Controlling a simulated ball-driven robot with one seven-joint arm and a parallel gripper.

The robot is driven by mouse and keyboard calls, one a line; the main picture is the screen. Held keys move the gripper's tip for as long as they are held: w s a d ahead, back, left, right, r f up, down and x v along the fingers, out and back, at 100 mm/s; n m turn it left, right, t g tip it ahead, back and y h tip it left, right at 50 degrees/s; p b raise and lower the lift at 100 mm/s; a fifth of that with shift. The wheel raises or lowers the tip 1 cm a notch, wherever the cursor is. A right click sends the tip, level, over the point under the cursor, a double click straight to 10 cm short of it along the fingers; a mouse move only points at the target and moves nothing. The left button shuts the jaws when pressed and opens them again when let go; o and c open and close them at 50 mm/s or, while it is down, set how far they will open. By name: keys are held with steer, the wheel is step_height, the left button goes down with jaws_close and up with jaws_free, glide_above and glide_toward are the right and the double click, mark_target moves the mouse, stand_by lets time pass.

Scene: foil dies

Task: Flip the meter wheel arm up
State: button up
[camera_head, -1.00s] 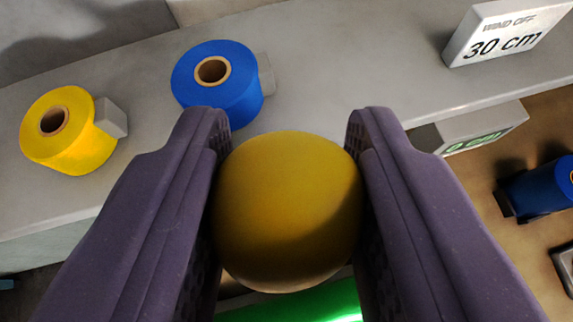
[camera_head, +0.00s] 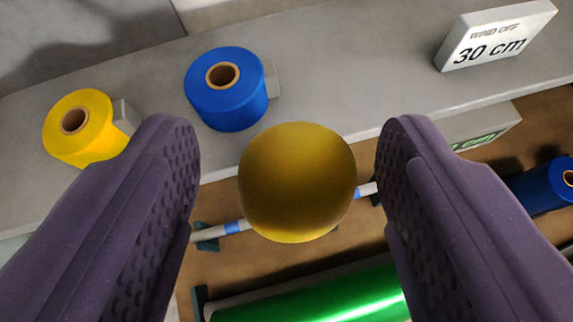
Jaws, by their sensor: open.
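A yellow-brown ball-like knob (camera_head: 297,182) sits between the two fingers of my gripper (camera_head: 290,170). The jaws are open, and a gap shows on each side of the knob. The knob hides whatever it is mounted on, so I cannot tell how it joins the meter wheel arm. The meter wheel itself is not recognisable in this view. A thin white rod with blue bands (camera_head: 212,233) runs behind and below the knob.
A shiny green roll (camera_head: 325,297) lies below. A grey ledge (camera_head: 340,75) carries a blue roll (camera_head: 232,103), a yellow roll (camera_head: 84,143) and a "WIND OFF 30 cm" sign (camera_head: 494,37). A green-lettered display box (camera_head: 488,127) and another blue roll (camera_head: 540,190) are at right.

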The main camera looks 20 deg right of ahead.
steer(key=v, duration=0.5)
steer(key=shift+s+r, duration=0.1)
